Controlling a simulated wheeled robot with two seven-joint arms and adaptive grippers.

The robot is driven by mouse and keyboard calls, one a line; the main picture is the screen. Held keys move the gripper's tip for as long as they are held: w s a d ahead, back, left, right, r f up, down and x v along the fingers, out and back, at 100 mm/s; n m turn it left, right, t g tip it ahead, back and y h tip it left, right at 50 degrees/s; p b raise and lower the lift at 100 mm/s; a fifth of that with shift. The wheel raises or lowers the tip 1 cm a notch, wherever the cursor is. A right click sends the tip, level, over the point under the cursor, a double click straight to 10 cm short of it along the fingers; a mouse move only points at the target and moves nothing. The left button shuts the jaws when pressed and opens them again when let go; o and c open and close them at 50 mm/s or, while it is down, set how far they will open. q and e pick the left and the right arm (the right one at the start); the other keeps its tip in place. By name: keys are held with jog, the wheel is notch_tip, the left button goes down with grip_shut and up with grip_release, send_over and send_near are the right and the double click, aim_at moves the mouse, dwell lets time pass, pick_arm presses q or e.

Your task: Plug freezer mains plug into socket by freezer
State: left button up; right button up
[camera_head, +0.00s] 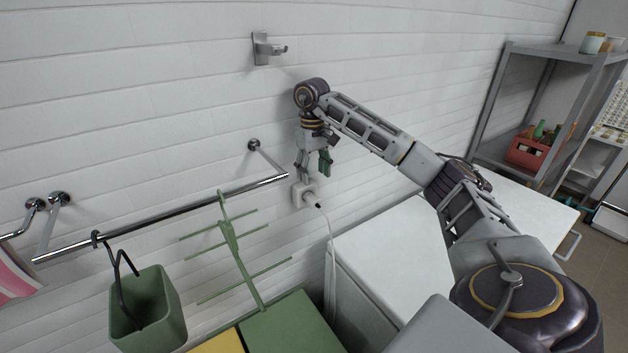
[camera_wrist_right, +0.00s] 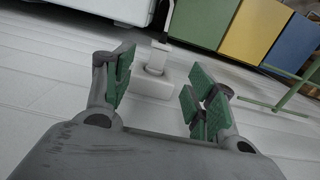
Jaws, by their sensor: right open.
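A white wall socket (camera_head: 298,194) sits on the tiled wall below the right end of a chrome rail. The white mains plug (camera_head: 312,201) is seated at the socket, and its white cable (camera_head: 331,250) hangs down beside the white freezer (camera_head: 395,250). My right gripper (camera_head: 313,172) is open and empty, just above the socket and apart from the plug. In the right wrist view, the plug (camera_wrist_right: 157,58) and the socket (camera_wrist_right: 153,87) show beyond and between the spread green finger pads (camera_wrist_right: 162,75). My left gripper is not in view.
The chrome rail (camera_head: 170,216) carries a green bin (camera_head: 147,308) and ends close left of my right gripper. A wall hook (camera_head: 267,48) is above. A grey shelf (camera_head: 560,52) stands at right.

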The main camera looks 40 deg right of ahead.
jog(key=shift+r, duration=0.95)
dwell(0.6)
